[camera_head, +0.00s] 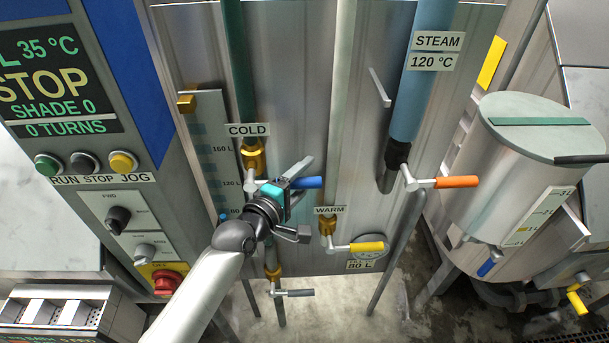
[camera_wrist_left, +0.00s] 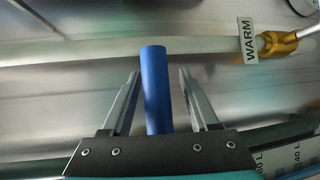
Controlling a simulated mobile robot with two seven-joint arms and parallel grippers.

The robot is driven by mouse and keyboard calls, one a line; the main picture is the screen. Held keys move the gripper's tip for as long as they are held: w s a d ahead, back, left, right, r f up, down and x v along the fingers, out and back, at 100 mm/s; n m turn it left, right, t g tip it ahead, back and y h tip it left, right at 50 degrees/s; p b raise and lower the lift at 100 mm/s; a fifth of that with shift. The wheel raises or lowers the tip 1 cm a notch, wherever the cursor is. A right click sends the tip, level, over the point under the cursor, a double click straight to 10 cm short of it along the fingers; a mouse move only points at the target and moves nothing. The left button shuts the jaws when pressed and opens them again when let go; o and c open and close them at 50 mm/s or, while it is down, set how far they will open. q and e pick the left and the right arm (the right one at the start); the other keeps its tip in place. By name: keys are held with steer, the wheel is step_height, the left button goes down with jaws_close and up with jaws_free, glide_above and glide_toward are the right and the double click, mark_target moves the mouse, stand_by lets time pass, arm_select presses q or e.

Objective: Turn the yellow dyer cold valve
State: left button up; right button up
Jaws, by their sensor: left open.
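The cold valve's blue handle (camera_head: 308,182) sticks out to the right below the COLD label (camera_head: 248,130) and its brass fitting (camera_head: 253,157) on the green pipe. My left gripper (camera_head: 302,199) is open at the handle and hides part of the valve body. In the left wrist view the blue handle (camera_wrist_left: 154,90) stands between the two open fingers (camera_wrist_left: 158,95), with a gap on each side. My right gripper is not in view.
The warm valve with a yellow handle (camera_head: 366,246) is below right. The steam valve's orange handle (camera_head: 456,182) is further right. A grey-handled valve (camera_head: 299,293) is below. The control panel (camera_head: 110,180) stands at left, and a lidded metal drum (camera_head: 500,190) at right.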

arm_select(q)
steer(key=shift+s+a, duration=0.1)
steer(key=v, duration=1.5)
steer(key=s+a+f+m+g+y+b, duration=0.2)
steer(key=a+f+b, duration=0.15)
steer(key=f, duration=1.05)
steer(key=s+a+f+m+g+y+b, duration=0.1)
steer(key=s+a+f+m+y+b, duration=0.2)
steer(key=f, duration=1)
steer(key=s+a+f+m+g+y+b, duration=0.15)
steer(key=a+f+b, duration=0.25)
steer(key=f, duration=1)
steer(key=s+a+f+m+g+y+b, duration=0.2)
steer(key=s+f+m+g+b, duration=0.5)
steer(key=s+f, duration=1.8)
steer(key=s+m+b, duration=0.1)
steer(key=s, duration=0.2)
steer(key=shift+g+y+b, duration=0.35)
